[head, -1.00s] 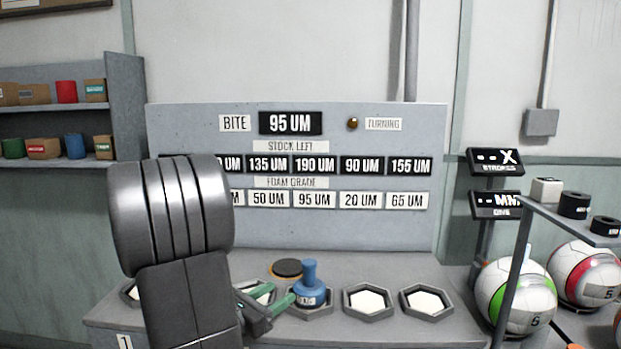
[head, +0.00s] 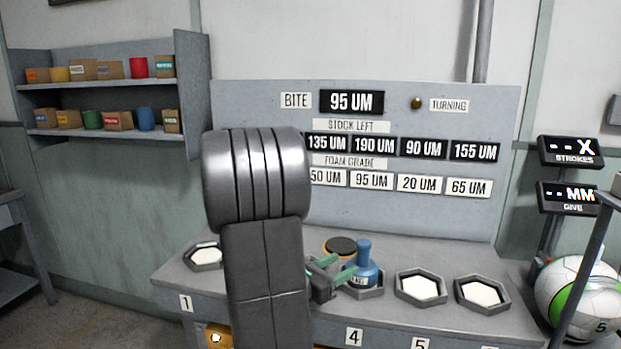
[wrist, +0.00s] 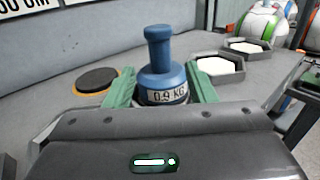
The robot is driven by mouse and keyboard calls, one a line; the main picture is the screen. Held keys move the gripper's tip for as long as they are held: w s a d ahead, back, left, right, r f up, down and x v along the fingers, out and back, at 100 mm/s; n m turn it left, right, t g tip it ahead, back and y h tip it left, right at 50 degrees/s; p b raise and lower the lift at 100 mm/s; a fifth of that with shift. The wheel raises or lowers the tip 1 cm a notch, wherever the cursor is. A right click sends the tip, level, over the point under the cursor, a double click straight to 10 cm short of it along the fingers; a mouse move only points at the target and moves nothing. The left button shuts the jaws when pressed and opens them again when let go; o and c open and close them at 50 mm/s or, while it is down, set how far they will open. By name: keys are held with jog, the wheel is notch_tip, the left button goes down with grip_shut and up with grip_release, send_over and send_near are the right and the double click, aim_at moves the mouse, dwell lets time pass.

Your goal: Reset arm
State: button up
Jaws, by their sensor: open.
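My gripper (head: 333,271) is open, with green fingers on either side of a blue weight with a knob handle (head: 364,268). The weight stands upright in a hexagonal tray on the bench. In the wrist view the weight (wrist: 160,75) carries a label reading 0.9 KG and sits between the spread fingers (wrist: 161,90); whether they touch it I cannot tell. My arm hides part of the bench and panel in the head view.
A black disc with an orange rim (head: 341,246) lies behind the weight. Hexagonal trays with white pads (head: 420,301) line the grey bench (head: 400,255). The panel (head: 450,120) reads BITE 95 UM. Shelves (head: 100,92) stand at left, a ball (head: 575,300) at right.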

aim_at(359, 250)
jog(key=x, duration=0.9)
jog(key=shift+f, duration=0.35)
jog(key=shift+r+p, duration=0.5)
jog(key=shift+p, duration=0.3)
jog(key=shift+r, duration=0.65)
